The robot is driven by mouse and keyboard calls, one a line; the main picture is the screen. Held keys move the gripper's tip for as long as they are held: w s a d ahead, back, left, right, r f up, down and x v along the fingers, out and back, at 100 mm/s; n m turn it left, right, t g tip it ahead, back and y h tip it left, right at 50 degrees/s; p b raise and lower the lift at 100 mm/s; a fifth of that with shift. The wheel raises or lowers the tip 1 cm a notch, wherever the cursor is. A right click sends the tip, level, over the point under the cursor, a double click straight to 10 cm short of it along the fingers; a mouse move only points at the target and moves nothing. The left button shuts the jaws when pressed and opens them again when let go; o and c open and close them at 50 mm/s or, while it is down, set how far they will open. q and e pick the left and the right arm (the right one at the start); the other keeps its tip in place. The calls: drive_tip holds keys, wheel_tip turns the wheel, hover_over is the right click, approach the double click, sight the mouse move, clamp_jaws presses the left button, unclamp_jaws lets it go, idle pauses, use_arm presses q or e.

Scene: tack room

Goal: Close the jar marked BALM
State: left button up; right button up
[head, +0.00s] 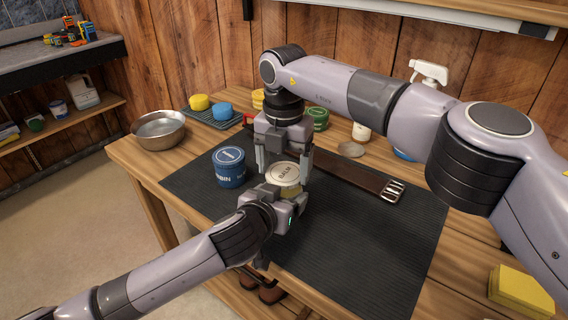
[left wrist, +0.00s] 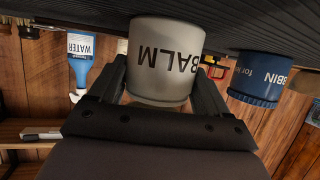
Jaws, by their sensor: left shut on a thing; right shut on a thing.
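The BALM jar (left wrist: 165,60) is a pale grey pot, shown upside down in the left wrist view. My left gripper (head: 284,197) is shut on it from the front, a finger on each side. In the head view a yellowish patch (head: 291,190) shows at the jar's top, and the gripper hides most of its body. A round cream lid marked BALM (head: 282,174) is between the fingers of my right gripper (head: 284,166), which is shut on it from above. The lid overlaps the jar's far side in the picture; I cannot tell whether they touch.
A blue lidded tin (head: 230,169) stands left of the jar on the dark mat (head: 370,245). A brown strap (head: 350,176) with a buckle lies behind. A metal bowl (head: 159,131), a flat disc (head: 351,149) and yellow sponges (head: 520,289) are around. The mat's front right is clear.

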sight(284, 175)
drive_tip(key=shift+f, duration=0.9)
drive_tip(key=shift+d+f, duration=0.1)
drive_tip(key=shift+f, duration=0.8)
drive_tip(key=shift+r, duration=0.1)
idle(0.3)
drive_tip(key=shift+r, duration=0.15)
drive_tip(key=shift+s+a+r, duration=0.25)
drive_tip(key=shift+r, duration=0.05)
idle(0.5)
drive_tip(key=shift+w+r, duration=0.1)
drive_tip(key=shift+w, duration=0.05)
idle(0.5)
drive_tip(key=shift+w+d+f, duration=0.2)
drive_tip(key=shift+d+f, duration=0.05)
drive_tip(key=shift+f, duration=0.45)
idle(0.4)
drive_tip(key=shift+r, duration=0.2)
drive_tip(key=shift+s+r, duration=0.15)
drive_tip(key=shift+s, duration=0.05)
